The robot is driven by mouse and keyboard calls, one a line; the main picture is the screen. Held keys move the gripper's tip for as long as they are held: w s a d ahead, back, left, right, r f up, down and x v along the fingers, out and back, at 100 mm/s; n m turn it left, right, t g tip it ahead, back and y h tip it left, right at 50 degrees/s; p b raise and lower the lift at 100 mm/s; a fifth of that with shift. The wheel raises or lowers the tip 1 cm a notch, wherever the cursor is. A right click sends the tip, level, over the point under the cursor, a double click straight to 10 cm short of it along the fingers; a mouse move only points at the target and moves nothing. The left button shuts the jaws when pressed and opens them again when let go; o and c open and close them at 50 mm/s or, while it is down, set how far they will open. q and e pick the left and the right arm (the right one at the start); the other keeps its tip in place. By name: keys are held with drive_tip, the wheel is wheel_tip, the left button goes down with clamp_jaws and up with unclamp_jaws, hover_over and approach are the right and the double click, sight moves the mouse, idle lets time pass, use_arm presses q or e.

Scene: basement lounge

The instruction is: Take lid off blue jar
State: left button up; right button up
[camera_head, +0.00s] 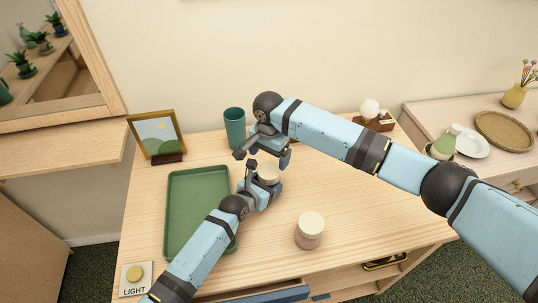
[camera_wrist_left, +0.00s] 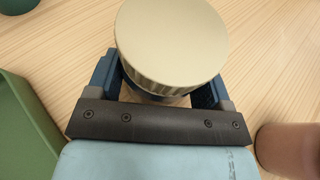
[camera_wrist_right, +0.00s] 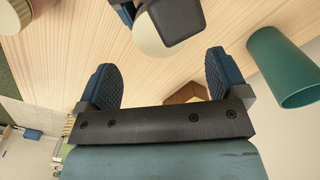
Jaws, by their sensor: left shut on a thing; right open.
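A jar with a ribbed cream lid (camera_wrist_left: 172,40) stands between the fingers of my left gripper (camera_wrist_left: 163,82). A dark blue strip of its body shows under the lid; the rest is hidden. In the head view the lid (camera_head: 269,171) sits at the table's middle, with my left gripper (camera_head: 262,181) shut around the jar. The lid appears to be on. My right gripper (camera_head: 262,155) is open and empty, just behind and above the jar. In the right wrist view its fingers (camera_wrist_right: 160,72) are spread, with the lid (camera_wrist_right: 152,40) beyond them, partly covered by my left gripper.
A pink jar with a cream lid (camera_head: 310,230) stands at front right. A green tray (camera_head: 180,208) lies at left, and a teal cup (camera_head: 235,128) stands behind. A picture frame (camera_head: 157,135) and a round lamp (camera_head: 370,108) are at the back. The table's right side is mostly clear.

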sight(269, 170)
wheel_tip(269, 170, down, 7)
drive_tip(key=shift+r, duration=0.1)
idle(0.3)
drive_tip(key=c, duration=0.9)
drive_tip(key=n, duration=0.3)
drive_tip(key=shift+c, duration=0.2)
